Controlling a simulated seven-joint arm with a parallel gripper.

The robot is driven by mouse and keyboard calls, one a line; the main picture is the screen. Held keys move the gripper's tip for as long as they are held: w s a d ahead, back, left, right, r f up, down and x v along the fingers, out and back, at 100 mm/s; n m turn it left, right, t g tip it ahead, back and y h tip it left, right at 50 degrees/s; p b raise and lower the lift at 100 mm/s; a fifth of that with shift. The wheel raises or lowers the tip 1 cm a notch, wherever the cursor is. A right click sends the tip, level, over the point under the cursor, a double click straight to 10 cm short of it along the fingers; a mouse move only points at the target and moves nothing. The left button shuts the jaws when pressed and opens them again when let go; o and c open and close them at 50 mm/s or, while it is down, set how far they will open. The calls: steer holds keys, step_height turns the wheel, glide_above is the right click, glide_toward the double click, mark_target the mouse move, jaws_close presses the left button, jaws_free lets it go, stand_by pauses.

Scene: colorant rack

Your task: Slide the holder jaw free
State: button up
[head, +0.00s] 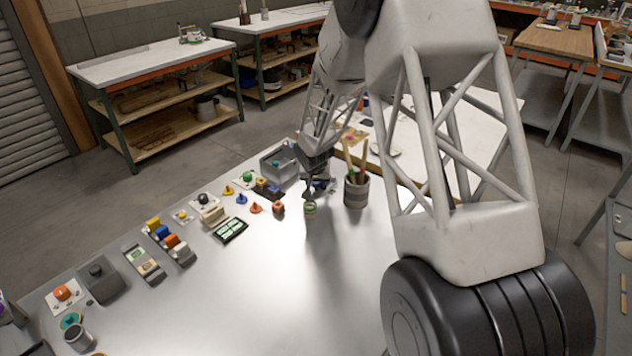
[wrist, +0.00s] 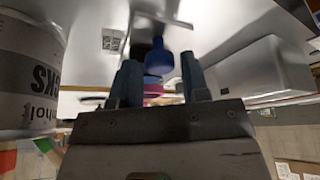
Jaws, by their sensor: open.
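My gripper (head: 318,184) is low over the far part of the metal table in the head view, between the grey bin and the brush pot. In the wrist view its two dark fingers (wrist: 158,85) are open, with a gap between them. A blue knob-like piece (wrist: 158,57) stands just beyond the fingertips, in line with the gap; contact cannot be told. A thin grey metal piece (wrist: 163,19) lies behind it. A magenta part (wrist: 153,89) shows between the fingers. I cannot tell which piece is the holder jaw; the gripper partly hides this spot in the head view.
The brush pot (head: 356,190) stands close right of the gripper and a small jar (head: 310,209) in front. The grey bin (head: 270,166) is left; it looks close in the wrist view (wrist: 250,72). Several coloured pegs and blocks line the left edge. The table's middle (head: 270,290) is clear.

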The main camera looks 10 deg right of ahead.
steer(key=shift+f, duration=0.15)
jaws_close()
steer(key=shift+s+a, duration=0.85)
steer(key=shift+a, duration=0.05)
jaws_free()
steer(key=v, duration=0.7)
steer(key=shift+r, duration=0.4)
steer(key=shift+s, duration=0.15)
